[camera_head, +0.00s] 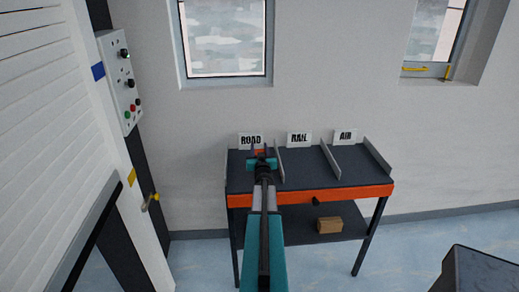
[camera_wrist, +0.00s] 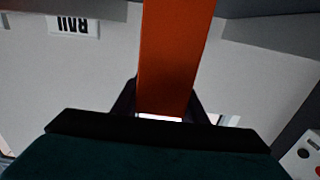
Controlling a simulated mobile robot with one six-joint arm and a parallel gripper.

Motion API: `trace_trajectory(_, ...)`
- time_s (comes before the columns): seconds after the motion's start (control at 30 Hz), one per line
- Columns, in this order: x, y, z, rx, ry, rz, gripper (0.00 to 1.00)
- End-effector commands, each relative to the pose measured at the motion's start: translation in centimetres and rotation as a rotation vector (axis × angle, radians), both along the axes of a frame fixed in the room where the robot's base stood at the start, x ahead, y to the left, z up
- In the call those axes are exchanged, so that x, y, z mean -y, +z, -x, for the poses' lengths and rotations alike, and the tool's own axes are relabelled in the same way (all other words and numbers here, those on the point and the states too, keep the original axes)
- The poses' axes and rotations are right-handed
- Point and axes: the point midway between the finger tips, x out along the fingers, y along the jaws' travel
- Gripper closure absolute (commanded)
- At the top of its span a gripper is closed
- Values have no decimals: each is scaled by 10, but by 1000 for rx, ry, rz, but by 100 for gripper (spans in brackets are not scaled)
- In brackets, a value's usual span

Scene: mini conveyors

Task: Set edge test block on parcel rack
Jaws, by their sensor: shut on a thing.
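An orange block, which I take for the edge test block (camera_wrist: 175,50), is held between the dark fingers of my gripper (camera_wrist: 163,108) in the wrist view. In the head view my gripper (camera_head: 261,156) reaches over the left, ROAD bay of the parcel rack (camera_head: 303,173). Only a small orange-red bit of the block (camera_head: 260,152) shows there, mostly hidden by the gripper. I cannot tell whether the block touches the rack top. The rack has a dark top, slanted grey dividers and an orange front edge.
ROAD (camera_head: 251,141), RAIL (camera_head: 299,139) and AIR (camera_head: 345,137) signs stand along the rack's back. The middle and right bays look empty. A brown box (camera_head: 329,225) lies on the lower shelf. A dark object (camera_head: 480,272) stands at the lower right.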

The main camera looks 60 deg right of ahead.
Motion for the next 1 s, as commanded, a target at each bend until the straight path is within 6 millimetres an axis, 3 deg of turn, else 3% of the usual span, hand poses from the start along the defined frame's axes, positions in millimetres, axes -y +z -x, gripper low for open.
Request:
trace_trajectory(0.53,0,-8,0,0,1,2,100)
trace_trajectory(0.57,0,-9,0,0,0,1,60)
trace_trajectory(0.67,0,-8,0,-1,0,1,43)
trace_trajectory(1.0,0,-7,0,-1,0,1,43)
